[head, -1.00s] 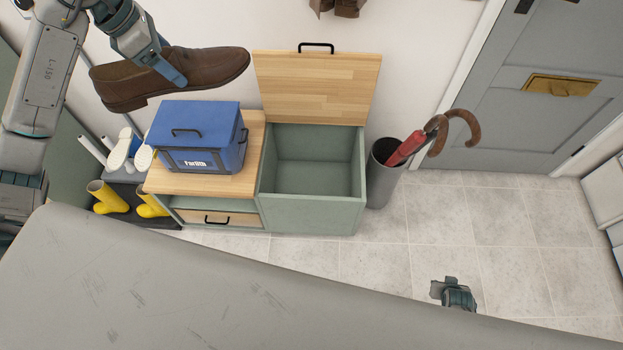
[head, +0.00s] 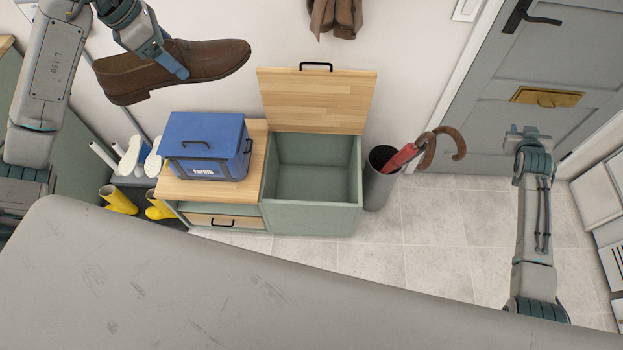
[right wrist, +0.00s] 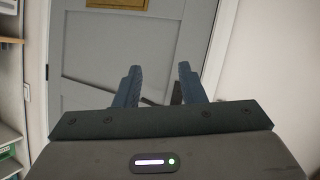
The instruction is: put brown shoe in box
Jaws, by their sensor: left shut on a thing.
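The brown shoe (head: 205,62) hangs in the air at the upper left of the head view, above the blue cooler. My right gripper (head: 518,133) is raised in front of the grey door. In the right wrist view its two fingers (right wrist: 158,88) are spread with nothing between them.
A blue cooler (head: 205,147) stands on the wooden bench (head: 197,189) left of the box. A grey stand (head: 379,186) with umbrellas is close on its right. Yellow boots (head: 118,199) and white shoes sit at left. The tiled floor (head: 440,235) is clear.

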